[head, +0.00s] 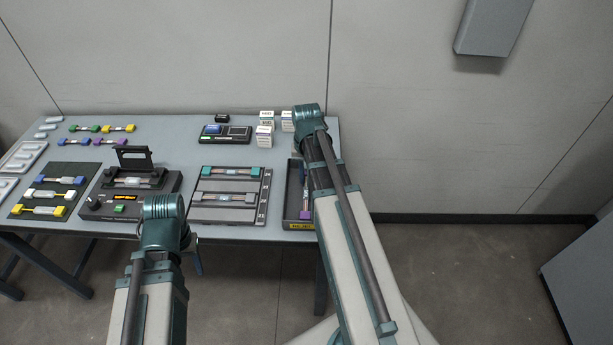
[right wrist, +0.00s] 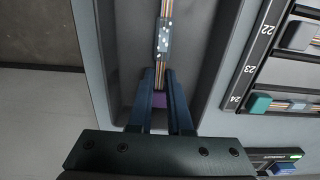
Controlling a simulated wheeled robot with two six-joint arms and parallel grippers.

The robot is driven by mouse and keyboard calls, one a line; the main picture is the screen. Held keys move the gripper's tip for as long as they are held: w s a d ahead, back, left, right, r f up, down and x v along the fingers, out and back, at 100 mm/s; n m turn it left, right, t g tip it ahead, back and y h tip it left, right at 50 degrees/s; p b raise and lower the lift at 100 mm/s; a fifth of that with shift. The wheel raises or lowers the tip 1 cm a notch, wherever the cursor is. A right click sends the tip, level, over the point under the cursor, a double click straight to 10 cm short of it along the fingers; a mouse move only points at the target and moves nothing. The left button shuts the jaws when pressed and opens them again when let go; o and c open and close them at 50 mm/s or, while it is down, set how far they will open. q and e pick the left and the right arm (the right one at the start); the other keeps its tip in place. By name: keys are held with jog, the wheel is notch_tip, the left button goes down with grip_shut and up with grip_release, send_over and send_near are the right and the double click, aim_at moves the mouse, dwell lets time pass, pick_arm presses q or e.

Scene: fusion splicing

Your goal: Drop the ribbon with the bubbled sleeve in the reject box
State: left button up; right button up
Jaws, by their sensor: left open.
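The ribbon with the bubbled sleeve (right wrist: 163,38) shows in the right wrist view; its clear sleeve has pale bubble spots and coloured fibres run from it. My right gripper (right wrist: 161,73) has its fingers on both sides of the ribbon's purple end (right wrist: 159,99) and looks shut on it. The ribbon is between the grey walls of the reject box (right wrist: 208,75), along its length; whether it touches the floor is unclear. In the head view the reject box (head: 293,180), with a yellow label, is partly hidden by my right arm. My left gripper (head: 163,210) is in front of the splicer, its fingers hidden.
A tray (head: 256,212) with a teal-ended and a grey-ended ribbon lies left of the box. The splicer (head: 100,204) stands further left with its lid up, beside a dark mat (head: 22,207) of ribbons. Small white boxes (head: 265,136) stand behind.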

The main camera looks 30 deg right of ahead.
jog(key=o, duration=0.4)
notch_tip(320, 180, up, 14)
jog(key=p, duration=1.3)
jog(key=shift+f+p, duration=0.1)
jog(key=shift+p, duration=0.3)
jog(key=s+a+n, duration=0.3)
jog(key=a, duration=0.6)
jog(key=s+a+n, duration=0.3)
jog(key=s+a, duration=0.1)
jog(key=a, duration=0.5)
jog(key=s+a+n+h, duration=0.1)
jog(key=s+a+n, duration=0.3)
jog(key=a, duration=0.5)
jog(key=shift+s+a, duration=0.2)
